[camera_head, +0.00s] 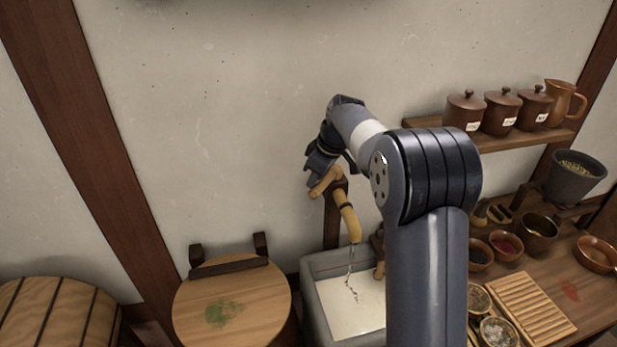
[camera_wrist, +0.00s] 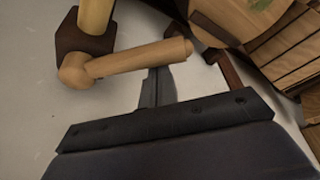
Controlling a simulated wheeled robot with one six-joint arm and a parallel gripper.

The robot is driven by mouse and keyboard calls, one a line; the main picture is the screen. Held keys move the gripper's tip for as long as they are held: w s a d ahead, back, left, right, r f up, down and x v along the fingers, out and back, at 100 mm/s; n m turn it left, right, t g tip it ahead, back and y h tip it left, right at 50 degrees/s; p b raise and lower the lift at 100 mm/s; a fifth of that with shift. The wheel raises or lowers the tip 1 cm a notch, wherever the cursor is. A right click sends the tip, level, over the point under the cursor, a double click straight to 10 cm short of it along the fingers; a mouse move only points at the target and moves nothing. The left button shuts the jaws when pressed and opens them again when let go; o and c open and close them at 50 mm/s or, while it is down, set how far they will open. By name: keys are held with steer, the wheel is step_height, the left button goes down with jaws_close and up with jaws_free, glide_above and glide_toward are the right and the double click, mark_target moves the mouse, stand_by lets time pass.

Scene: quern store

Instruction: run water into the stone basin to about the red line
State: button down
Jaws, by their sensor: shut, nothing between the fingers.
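The grey stone basin (camera_head: 311,303) stands below a wooden spout (camera_head: 350,222). A thin stream of water (camera_head: 350,280) falls from the spout into it. The basin's inside looks pale; I cannot make out the water level or a red line, and my arm hides its right side. The tap's wooden lever (camera_head: 325,181) sticks out at the top of the spout. In the wrist view the lever (camera_wrist: 140,58) lies across the picture, just beyond my fingertips. My gripper (camera_head: 316,166) is shut and empty, close beside the lever; its fingers (camera_wrist: 157,88) show as one narrow dark shape. I cannot tell whether they touch it.
A round wooden lid or table (camera_head: 232,305) stands left of the basin, and a barrel (camera_head: 55,313) farther left. A bench at right holds bowls (camera_head: 506,244) and a ridged board (camera_head: 530,312). A shelf (camera_head: 490,140) above holds lidded jars and a jug.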

steer(key=shift+s+d+b, duration=0.2)
steer(key=shift+s+d, duration=0.15)
steer(key=shift+d, duration=0.2)
steer(key=shift+s+d+b, duration=0.2)
steer(key=shift+s+d, duration=0.15)
steer(key=shift+d, duration=0.2)
